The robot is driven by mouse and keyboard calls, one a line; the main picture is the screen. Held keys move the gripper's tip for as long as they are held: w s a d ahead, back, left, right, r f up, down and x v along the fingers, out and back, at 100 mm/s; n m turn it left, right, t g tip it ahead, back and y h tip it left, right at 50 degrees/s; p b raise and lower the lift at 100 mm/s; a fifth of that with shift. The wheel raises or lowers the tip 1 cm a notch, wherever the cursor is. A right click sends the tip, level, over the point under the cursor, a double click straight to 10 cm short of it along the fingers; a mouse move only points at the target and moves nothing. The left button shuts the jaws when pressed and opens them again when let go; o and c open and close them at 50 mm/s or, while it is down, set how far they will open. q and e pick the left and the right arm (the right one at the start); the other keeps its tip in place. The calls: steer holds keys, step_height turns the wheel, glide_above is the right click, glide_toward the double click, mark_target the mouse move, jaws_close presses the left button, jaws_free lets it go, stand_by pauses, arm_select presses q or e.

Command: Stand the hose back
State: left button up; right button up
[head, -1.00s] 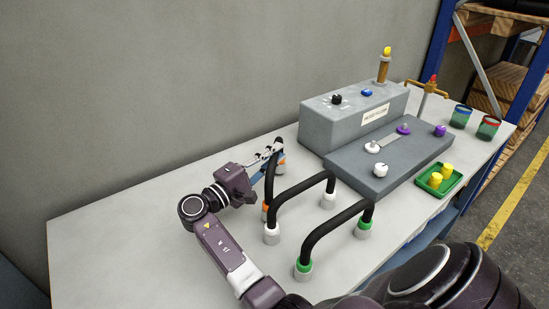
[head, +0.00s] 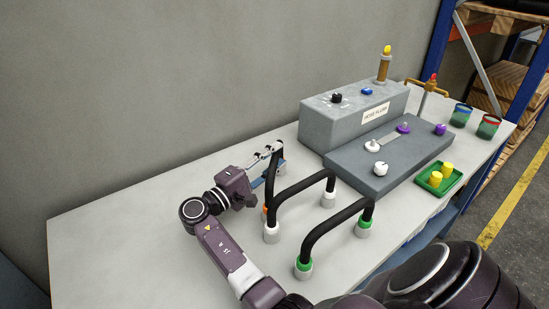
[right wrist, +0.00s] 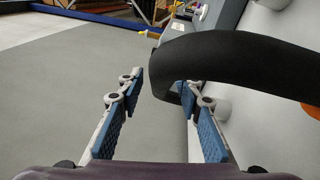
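Three black hoses stand as arches on the white table. The hose with orange ends (head: 276,182) is furthest left, at my right gripper (head: 273,153). The white-ended hose (head: 303,188) and the green-ended hose (head: 336,222) stand to its right. In the right wrist view, my right gripper (right wrist: 160,105) is open, its blue pads well apart. A black hose (right wrist: 225,62) arches across the upper right, reaching over the right finger with its bend close to the gap. Whether it touches a pad I cannot tell. The far orange end is mostly hidden by the gripper. My left gripper is not in view.
A grey stepped block with a label (head: 355,115) stands behind, carrying knobs and plugs. A green tray (head: 456,181) with yellow pieces and two cups (head: 461,116) are at the right. The table's left part is clear. My own arm fills the bottom right.

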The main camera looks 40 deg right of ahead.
mark_target(269, 189)
steer(key=shift+a, duration=0.35)
steer(key=a+b, duration=0.1)
steer(key=a, duration=0.5)
steer(key=shift+s+a+f+b, duration=0.2)
steer(key=shift+a+f+b, duration=0.1)
steer(key=shift+a+b, duration=0.1)
steer(key=shift+f, duration=0.1)
